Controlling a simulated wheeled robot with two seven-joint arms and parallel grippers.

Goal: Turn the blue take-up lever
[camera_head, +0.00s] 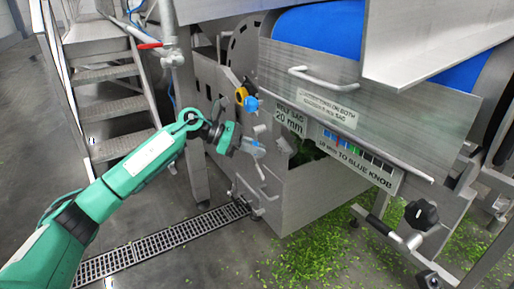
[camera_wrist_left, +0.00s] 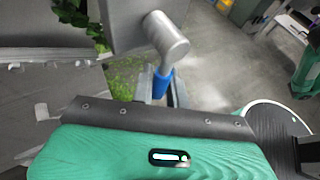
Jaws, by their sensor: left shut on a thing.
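The blue take-up lever (camera_wrist_left: 161,84) shows in the left wrist view as a short blue piece below a grey metal cylinder (camera_wrist_left: 167,38). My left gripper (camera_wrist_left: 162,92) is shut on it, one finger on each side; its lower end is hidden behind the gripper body. In the head view my left gripper (camera_head: 257,148) is at the machine's left side, in front of the frame, and mostly covers the lever. My right gripper is not in view.
A blue knob (camera_head: 252,104) with a yellow ring sits above my gripper. A label plate (camera_head: 348,160) with a coloured scale is on the machine front. A bar handle (camera_head: 262,190) is below. Steps (camera_head: 112,95) stand left; a floor drain (camera_head: 160,240) and scattered greens (camera_head: 315,258) lie below.

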